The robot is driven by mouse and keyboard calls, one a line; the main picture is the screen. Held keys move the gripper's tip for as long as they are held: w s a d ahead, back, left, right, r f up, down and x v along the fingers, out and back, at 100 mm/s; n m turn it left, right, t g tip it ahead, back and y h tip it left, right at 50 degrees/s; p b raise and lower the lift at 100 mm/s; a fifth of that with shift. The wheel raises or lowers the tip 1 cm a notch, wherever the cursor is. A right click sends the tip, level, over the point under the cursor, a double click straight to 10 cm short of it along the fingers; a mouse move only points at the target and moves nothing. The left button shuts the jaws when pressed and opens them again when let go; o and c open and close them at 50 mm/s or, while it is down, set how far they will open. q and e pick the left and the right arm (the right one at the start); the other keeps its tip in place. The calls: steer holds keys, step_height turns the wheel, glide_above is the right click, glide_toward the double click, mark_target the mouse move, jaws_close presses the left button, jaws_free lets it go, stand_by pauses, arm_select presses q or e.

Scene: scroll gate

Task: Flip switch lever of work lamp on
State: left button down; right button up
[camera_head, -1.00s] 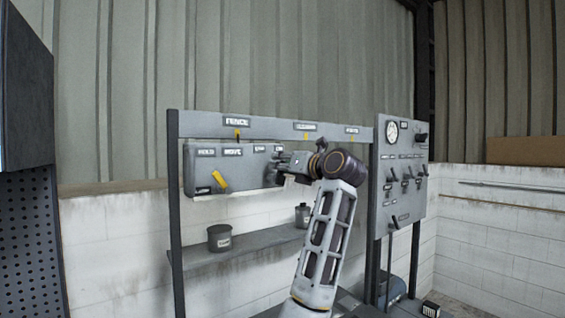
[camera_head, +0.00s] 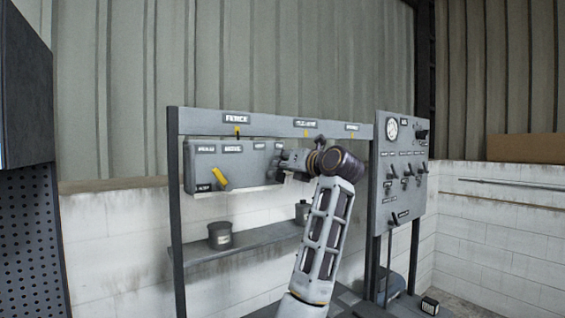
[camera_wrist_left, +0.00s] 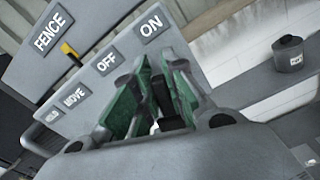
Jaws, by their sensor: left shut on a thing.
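The grey control box (camera_head: 236,172) hangs on the rack in the head view, and its face shows in the wrist view (camera_wrist_left: 100,82) with an OFF label (camera_wrist_left: 107,62) and an ON label (camera_wrist_left: 153,23). My left gripper (camera_head: 284,163) is at the right end of this box. In the wrist view its green-padded fingers (camera_wrist_left: 162,85) are shut on a dark lever (camera_wrist_left: 167,103) below the OFF and ON labels. Most of the lever is hidden by the fingers, so its exact tilt cannot be told. My right gripper is not in view.
A yellow lever (camera_head: 220,178) sits at the box's left. A rail with a FENCE label (camera_head: 236,118) runs above. A shelf (camera_head: 205,250) with dark cans (camera_head: 220,236) is below. A gauge panel (camera_head: 404,150) with several levers stands to the right.

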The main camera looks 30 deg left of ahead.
arm_select(q)
steer(key=shift+w, duration=0.1)
steer(key=shift+w+d+f+m, duration=0.2)
steer(key=shift+w+m, duration=0.1)
steer(key=shift+m, duration=0.55)
steer(key=shift+w+d+f+m, duration=0.1)
steer(key=shift+w+f+m, duration=0.15)
steer(key=shift+m, duration=0.6)
steer(key=c, duration=1.4)
jaws_free()
steer(key=shift+c, duration=0.2)
steer(key=shift+d, duration=0.1)
steer(key=v, duration=0.7)
steer(key=shift+d, duration=0.15)
